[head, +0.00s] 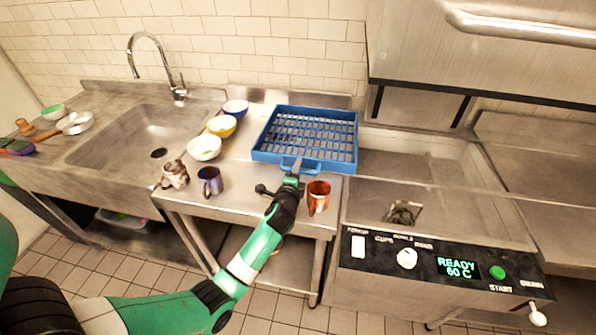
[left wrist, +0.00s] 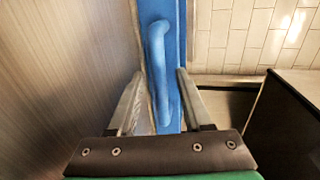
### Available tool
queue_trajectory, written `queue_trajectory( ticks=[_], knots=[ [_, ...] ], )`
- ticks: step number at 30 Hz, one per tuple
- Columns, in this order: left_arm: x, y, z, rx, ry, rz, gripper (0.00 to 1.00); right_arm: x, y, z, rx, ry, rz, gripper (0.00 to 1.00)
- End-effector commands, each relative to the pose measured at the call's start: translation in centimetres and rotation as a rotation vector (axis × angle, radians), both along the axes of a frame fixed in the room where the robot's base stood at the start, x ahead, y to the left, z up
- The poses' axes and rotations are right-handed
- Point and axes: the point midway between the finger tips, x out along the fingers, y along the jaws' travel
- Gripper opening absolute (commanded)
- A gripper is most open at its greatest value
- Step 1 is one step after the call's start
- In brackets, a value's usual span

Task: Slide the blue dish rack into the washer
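The blue dish rack (head: 308,138) lies flat and empty on the steel table, left of the washer (head: 425,190). A loop handle (head: 300,165) is on its front side. My left gripper (head: 292,178) is at this handle. In the left wrist view, the open fingers (left wrist: 160,76) stand on either side of the blue handle (left wrist: 158,55), with gaps visible beside it. The washer's hood (head: 480,60) is raised and its bay is open; the panel reads "READY 60 C". My right gripper is out of view.
A copper mug (head: 318,196) stands just right of my left gripper. A purple mug (head: 210,181), a patterned mug (head: 175,174) and bowls (head: 221,126) are to the left, near the sink (head: 150,140). The table meets the washer bay at the rack's right.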

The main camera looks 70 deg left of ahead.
Motion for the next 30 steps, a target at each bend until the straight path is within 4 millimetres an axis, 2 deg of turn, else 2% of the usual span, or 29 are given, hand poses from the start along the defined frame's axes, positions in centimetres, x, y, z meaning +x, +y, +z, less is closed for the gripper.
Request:
queue_trajectory(
  ticks=[8, 11, 21, 25, 30],
  knots=[
    [-0.4, -0.7, 0.1, 0.0, 0.001, -0.001, 0.5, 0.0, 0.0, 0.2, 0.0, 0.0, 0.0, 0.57],
    [-1.3, -2.0, 0.5, 0.0, 0.0, -0.002, 0.5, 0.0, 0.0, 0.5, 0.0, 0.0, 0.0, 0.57],
    [-5.6, -8.0, 2.0, 0.0, 0.0, -0.003, 0.5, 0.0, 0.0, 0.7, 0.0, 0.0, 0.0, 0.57],
    [-6.4, -9.1, 2.3, 0.0, 0.001, -0.001, 0.5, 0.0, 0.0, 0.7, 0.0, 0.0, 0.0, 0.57],
    [-6.6, -9.3, 2.4, 0.0, 0.0, 0.0, 0.5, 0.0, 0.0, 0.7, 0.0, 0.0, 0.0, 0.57]
  ],
)
